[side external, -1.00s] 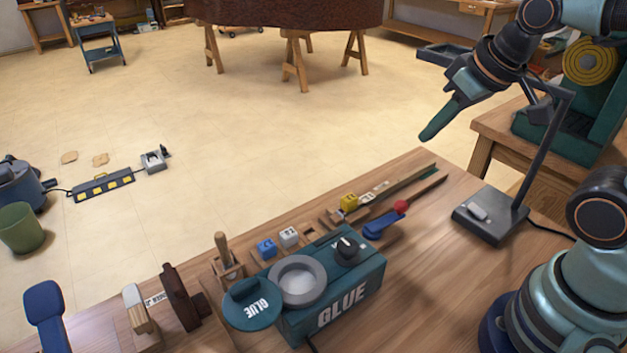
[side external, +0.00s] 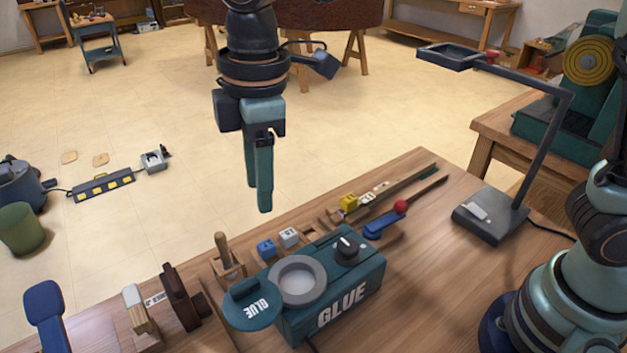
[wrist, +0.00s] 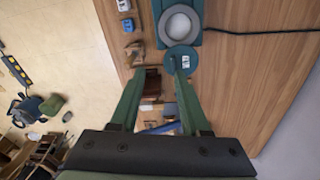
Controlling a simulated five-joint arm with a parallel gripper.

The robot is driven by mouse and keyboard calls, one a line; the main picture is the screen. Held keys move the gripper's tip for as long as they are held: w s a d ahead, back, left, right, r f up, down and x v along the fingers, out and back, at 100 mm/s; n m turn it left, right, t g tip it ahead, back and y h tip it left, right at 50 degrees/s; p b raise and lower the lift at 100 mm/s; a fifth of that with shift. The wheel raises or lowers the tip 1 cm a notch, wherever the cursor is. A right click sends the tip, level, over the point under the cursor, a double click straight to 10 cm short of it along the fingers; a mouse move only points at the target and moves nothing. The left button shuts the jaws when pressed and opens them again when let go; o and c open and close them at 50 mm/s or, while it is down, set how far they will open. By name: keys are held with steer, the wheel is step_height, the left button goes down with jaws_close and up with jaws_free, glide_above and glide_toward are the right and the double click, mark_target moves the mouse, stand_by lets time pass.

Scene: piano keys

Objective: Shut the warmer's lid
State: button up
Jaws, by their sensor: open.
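The teal glue warmer (side external: 335,300) stands on the wooden bench, with a round opening ringed in grey (side external: 297,283) and a black knob on top. In the wrist view the lid (wrist: 182,60) lies just below the ring (wrist: 180,24). My gripper (side external: 259,200) points down in the air, beyond and above the warmer in the side view, apart from it. Its two green fingers are spread and empty; the wrist view also shows them (wrist: 161,72) apart.
A wooden holder with an upright handle (side external: 228,262) stands beside the lid. Blue and white blocks (side external: 289,236), a yellow block (side external: 348,202) and a blue tool with a red ball (side external: 385,222) line the bench's far edge. A lamp (side external: 490,215) stands at right.

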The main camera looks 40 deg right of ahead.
mark_target(244, 285)
steer(key=s+a+f+n, duration=0.2)
steer(key=a+n, duration=0.1)
steer(key=a, duration=0.2)
steer(key=shift+g+h, duration=0.3)
step_height(244, 285, down, 12)
steer(key=shift+w+a+f, duration=0.1)
steer(key=shift+a, duration=0.05)
jaws_close()
stand_by(1.2)
